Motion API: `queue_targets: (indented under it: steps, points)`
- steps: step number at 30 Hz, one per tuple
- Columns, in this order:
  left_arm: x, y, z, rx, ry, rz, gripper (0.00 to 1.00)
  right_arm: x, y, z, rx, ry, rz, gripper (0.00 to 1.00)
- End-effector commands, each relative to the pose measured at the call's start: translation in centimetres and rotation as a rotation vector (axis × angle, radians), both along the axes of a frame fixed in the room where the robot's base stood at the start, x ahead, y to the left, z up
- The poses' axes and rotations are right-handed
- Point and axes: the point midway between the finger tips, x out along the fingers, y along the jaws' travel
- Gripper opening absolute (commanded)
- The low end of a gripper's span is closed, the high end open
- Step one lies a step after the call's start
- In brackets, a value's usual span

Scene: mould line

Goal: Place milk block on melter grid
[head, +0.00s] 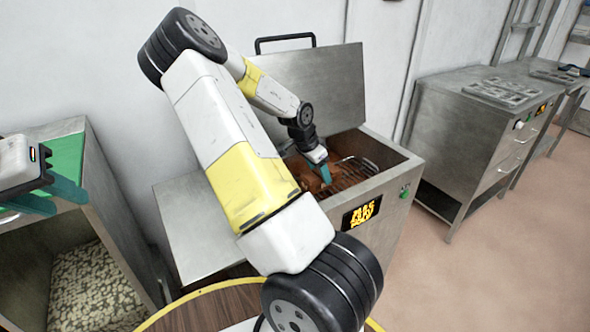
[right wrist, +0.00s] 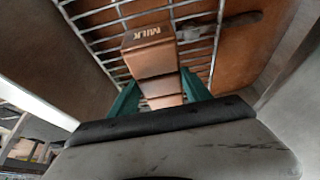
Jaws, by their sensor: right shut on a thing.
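The milk block (right wrist: 148,45) is a brown block marked MILK, seen in the right wrist view between the two green fingers. My right gripper (right wrist: 157,100) is shut on it. The block is over the metal bars of the melter grid (right wrist: 107,15); I cannot tell whether it touches them. In the head view my right gripper (head: 322,170) reaches down into the open melter, and the grid (head: 350,176) shows beside it. The block is hard to make out there. My left gripper (head: 52,195) is at the left edge, away from the melter, with its green fingers apart and nothing visible between them.
The melter's lid (head: 312,90) stands raised behind the opening. A long dark-ended utensil (right wrist: 225,25) lies by the grid. A steel bench (head: 460,115) with moulds (head: 500,92) stands at the right. A cabinet with a green top (head: 68,158) is at the left.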

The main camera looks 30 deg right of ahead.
Motion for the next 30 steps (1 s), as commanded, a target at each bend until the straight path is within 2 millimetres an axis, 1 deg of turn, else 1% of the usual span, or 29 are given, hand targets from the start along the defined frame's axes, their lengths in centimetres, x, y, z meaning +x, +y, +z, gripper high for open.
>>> queue_targets:
  steps: [4,9,11,20,21,23,24,30]
  points:
    - [0.0,0.0,0.0,0.000,0.000,0.000,0.36,0.0,-0.1,-1.0,-0.002,-0.002,-0.001,0.00]
    - [0.0,0.0,0.0,0.000,0.000,0.000,0.36,0.0,-0.1,-3.3,-0.002,-0.001,-0.002,0.00]
    - [0.0,0.0,0.0,0.000,0.000,0.000,0.36,0.0,-0.1,-3.8,-0.002,-0.001,-0.001,0.00]
    - [0.0,0.0,0.0,0.000,0.000,0.000,0.36,0.1,-0.1,-4.1,-0.002,-0.002,0.000,0.00]
    - [0.0,0.0,0.0,0.000,0.000,0.000,0.36,0.0,0.0,-4.2,-0.001,-0.001,-0.001,0.58]
    - [0.0,0.0,0.0,0.000,0.000,0.000,0.36,0.0,0.0,-4.2,-0.001,-0.001,-0.001,0.70]
    - [0.0,0.0,0.0,0.000,0.000,0.000,0.36,0.0,0.0,-4.1,-0.001,-0.001,0.000,0.78]
    - [0.0,0.0,0.0,0.000,0.000,0.000,0.36,0.0,0.0,-4.1,-0.001,-0.001,-0.001,0.78]
